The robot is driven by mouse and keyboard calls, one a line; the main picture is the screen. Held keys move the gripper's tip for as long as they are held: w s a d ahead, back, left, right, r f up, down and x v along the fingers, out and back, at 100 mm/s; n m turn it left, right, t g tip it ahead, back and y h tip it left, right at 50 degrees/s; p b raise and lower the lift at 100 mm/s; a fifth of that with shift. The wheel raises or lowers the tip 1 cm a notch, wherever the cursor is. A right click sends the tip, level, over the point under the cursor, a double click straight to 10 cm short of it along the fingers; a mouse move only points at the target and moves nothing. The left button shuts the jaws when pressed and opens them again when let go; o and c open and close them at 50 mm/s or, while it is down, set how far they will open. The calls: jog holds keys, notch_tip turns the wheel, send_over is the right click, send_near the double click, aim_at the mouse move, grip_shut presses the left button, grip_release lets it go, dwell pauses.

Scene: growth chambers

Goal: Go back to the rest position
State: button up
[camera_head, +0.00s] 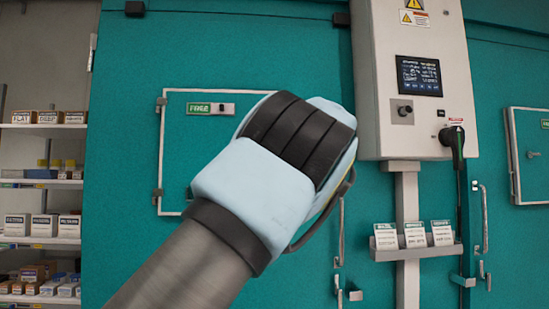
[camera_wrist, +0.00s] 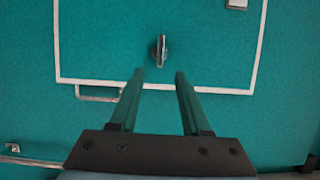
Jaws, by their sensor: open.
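My gripper (camera_wrist: 159,75) shows in the wrist view with its two fingers apart and nothing between them. Beyond the fingertips is a teal chamber door with a white-edged hatch (camera_wrist: 100,45) and a small metal handle (camera_wrist: 160,50). I cannot tell how far the fingertips are from the hatch. In the head view my arm's pale blue wrist (camera_head: 255,185) is raised across the middle and covers part of the hatch marked FREE (camera_head: 200,108). The fingers are hidden there.
Shelves of boxes (camera_head: 42,184) are at the left. Metal handles (camera_head: 339,235) stick out from the teal wall.

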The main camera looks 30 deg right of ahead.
jog(key=shift+s, duration=0.75)
